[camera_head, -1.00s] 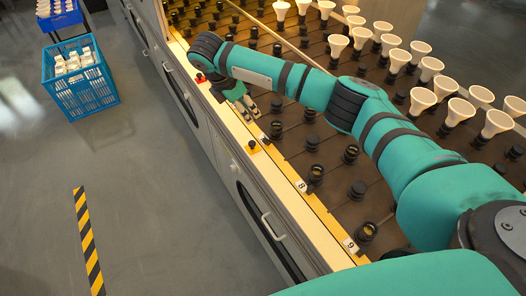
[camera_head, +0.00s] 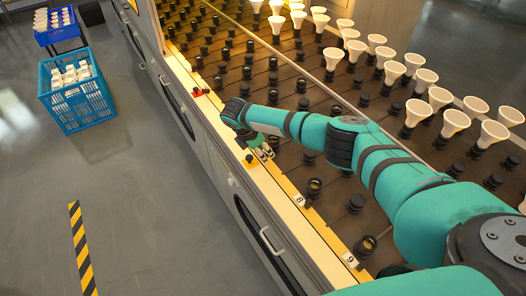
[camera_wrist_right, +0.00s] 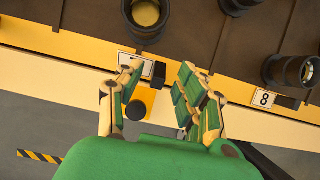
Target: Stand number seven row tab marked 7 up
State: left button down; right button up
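The row 7 tab is a small white plate (camera_wrist_right: 130,63) with a black block (camera_wrist_right: 158,72) beside it, on the yellow rail in the wrist view. The plate is partly hidden by a finger, and its number is not readable. My right gripper (camera_wrist_right: 158,70) is open, one finger on either side of the black block; I cannot tell whether either touches. In the head view the right gripper (camera_head: 264,153) is low over the rail and hides the tab. My left gripper is not in view.
An orange piece with a black knob (camera_wrist_right: 134,110) sits between my fingers, nearer the palm. The tab marked 8 (camera_wrist_right: 264,98) is to the right on the rail; tab 9 (camera_head: 350,260) is further along. Black sockets (camera_wrist_right: 146,14) stand close behind the rail. White bulbs (camera_head: 454,122) stand further back.

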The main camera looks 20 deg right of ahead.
jog(key=shift+d+f, duration=0.1)
jog(key=shift+f, duration=0.2)
grip_shut()
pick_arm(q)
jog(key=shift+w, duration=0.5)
